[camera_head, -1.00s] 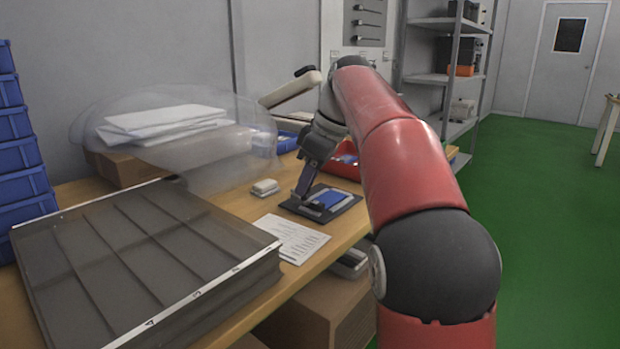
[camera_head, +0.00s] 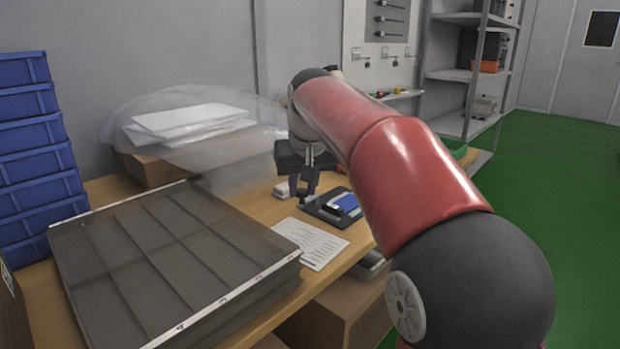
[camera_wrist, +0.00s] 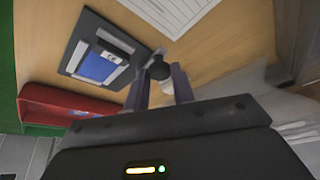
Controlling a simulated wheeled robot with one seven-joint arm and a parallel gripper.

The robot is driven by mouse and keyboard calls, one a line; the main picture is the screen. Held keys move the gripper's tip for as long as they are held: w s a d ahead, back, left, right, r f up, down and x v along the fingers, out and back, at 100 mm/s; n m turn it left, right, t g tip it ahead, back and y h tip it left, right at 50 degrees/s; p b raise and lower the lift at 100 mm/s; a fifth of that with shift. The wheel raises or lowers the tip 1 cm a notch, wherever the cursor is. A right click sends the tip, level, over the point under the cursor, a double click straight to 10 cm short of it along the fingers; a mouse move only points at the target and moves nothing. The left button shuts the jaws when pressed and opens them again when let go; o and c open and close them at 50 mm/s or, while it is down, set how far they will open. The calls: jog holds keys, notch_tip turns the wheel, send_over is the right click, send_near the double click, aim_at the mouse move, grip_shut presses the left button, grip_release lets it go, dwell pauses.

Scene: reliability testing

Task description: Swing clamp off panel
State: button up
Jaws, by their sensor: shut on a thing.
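A blue panel (camera_head: 343,204) lies on a dark base plate (camera_head: 318,209) on the wooden bench. In the wrist view the panel (camera_wrist: 97,66) has a pale strip with dark marks along one side and lies clear of my fingers. My gripper (camera_head: 304,192) points down just left of the plate in the head view. In the wrist view my gripper (camera_wrist: 161,88) is shut on a dark rounded knob (camera_wrist: 158,68), which appears to be the clamp's handle, at the plate's edge. The rest of the clamp is small and partly hidden by my fingers.
A printed sheet (camera_head: 311,243) lies in front of the plate. A large grey divided tray (camera_head: 165,262) fills the near left bench. A small white box (camera_head: 281,190) sits behind my gripper. A red bin (camera_wrist: 62,103) shows beside the plate. Blue bins (camera_head: 40,150) stack at left.

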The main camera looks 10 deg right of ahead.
jog(key=shift+w+a+m+h+p, duration=0.25)
jog(key=shift+m+h+p, duration=0.1)
jog(key=shift+m, duration=0.3)
jog(key=shift+w+a+m+h+p, duration=0.2)
jog(key=shift+a+m+h+p, duration=0.1)
jog(key=shift+m, duration=0.35)
jog(key=o, duration=1)
jog(key=v, duration=0.7)
jog(key=shift+s+r, duration=0.1)
jog(key=shift+r, duration=0.3)
jog(key=shift+s, duration=0.1)
